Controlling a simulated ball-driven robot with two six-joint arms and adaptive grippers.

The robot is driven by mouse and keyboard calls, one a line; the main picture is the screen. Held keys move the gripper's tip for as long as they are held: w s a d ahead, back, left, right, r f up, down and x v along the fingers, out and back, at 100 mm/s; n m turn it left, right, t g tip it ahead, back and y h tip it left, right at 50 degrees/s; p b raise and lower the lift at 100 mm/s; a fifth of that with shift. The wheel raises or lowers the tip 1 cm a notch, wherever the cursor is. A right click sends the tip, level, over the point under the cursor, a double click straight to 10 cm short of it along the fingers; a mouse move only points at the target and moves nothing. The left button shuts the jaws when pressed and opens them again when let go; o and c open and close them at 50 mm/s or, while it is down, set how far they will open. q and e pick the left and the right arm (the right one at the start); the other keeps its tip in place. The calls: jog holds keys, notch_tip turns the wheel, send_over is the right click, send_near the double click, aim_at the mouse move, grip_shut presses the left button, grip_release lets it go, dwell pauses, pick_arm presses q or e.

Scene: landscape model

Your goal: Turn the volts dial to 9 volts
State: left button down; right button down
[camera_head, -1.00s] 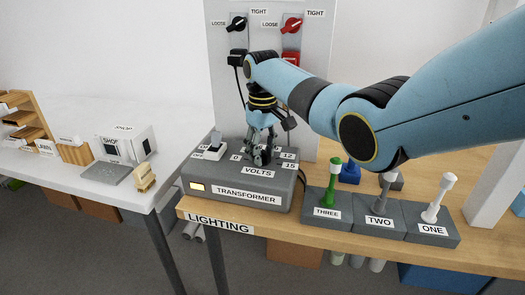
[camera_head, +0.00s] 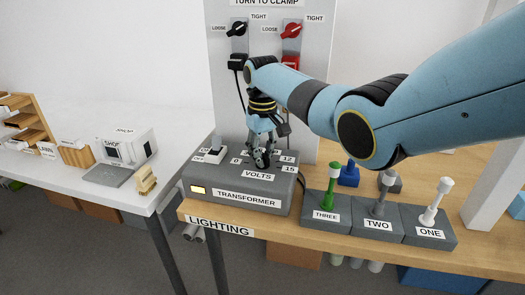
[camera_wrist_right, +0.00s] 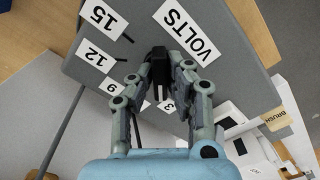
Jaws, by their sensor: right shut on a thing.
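The transformer (camera_head: 240,199) is a grey box on the wooden table, with a lit yellow lamp on its front. Its black volts dial (camera_wrist_right: 160,66) stands on the top between my fingers. My right gripper (camera_head: 262,160) reaches down from above and is shut on the dial; in the right wrist view (camera_wrist_right: 160,68) both fingers press its sides. Printed labels around it include 9 (camera_wrist_right: 112,87), 12 (camera_wrist_right: 97,56) and 15 (camera_wrist_right: 103,18). My left gripper is not in view.
A white switch (camera_head: 216,144) stands at the left of the transformer top. A panel with black (camera_head: 237,29) and red (camera_head: 291,29) clamp knobs rises behind.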

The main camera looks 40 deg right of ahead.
jog(key=m+p, duration=0.2)
jog(key=shift+r+m, duration=0.15)
jog(key=shift+m, duration=0.15)
jog(key=m+p, duration=0.1)
jog(key=m, duration=0.1)
jog(key=shift+m, duration=0.3)
jog(key=m+p, duration=0.1)
jog(key=m, duration=0.2)
jog(key=shift+m+p, duration=0.7)
jog(key=shift+m, duration=1.4)
jog(key=c, duration=1.3)
grip_release()
notch_tip(320, 180, up, 12)
jog(key=shift+f, duration=0.15)
